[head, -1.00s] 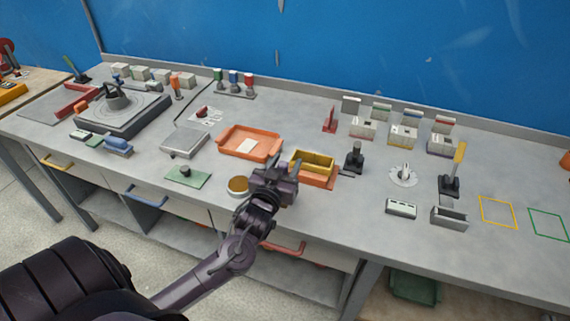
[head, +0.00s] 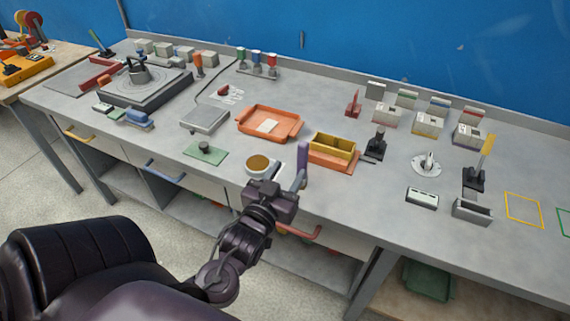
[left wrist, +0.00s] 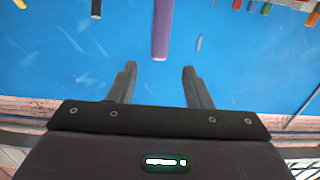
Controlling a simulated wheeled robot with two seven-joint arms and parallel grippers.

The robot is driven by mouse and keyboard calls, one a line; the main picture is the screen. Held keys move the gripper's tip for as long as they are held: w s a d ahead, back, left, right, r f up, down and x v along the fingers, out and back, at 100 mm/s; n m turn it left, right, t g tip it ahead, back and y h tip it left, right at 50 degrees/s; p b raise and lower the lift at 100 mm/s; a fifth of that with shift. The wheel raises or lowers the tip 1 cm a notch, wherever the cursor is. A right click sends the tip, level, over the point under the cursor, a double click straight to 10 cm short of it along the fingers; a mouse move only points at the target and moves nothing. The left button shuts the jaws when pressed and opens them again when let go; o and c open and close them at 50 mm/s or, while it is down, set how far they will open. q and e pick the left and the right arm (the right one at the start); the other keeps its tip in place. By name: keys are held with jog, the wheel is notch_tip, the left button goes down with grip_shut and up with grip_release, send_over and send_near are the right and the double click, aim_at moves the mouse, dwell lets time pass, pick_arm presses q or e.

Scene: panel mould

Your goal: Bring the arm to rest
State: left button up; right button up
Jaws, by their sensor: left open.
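My left gripper (head: 288,168) is at the front edge of the bench, its fingers pointing up and away. It is open, with nothing between its fingers. The left wrist view shows the two fingers (left wrist: 159,80) apart, with the blue wall beyond. An upright purple bar (head: 303,155) shows close behind the right finger; in the left wrist view the purple bar (left wrist: 162,28) appears beyond the fingertips, apart from them. Its lower end is hidden in the head view. My right gripper is in neither view.
Near the gripper are a round cup (head: 259,163), a yellow mould (head: 333,145) on an orange base, and an orange tray (head: 270,122). A green plate (head: 205,152) lies to the left. The floor before the bench (head: 160,205) has free room.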

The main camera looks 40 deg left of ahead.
pick_arm(q)
jog(key=shift+s+d, duration=0.1)
jog(key=shift+s, duration=0.25)
dwell(0.3)
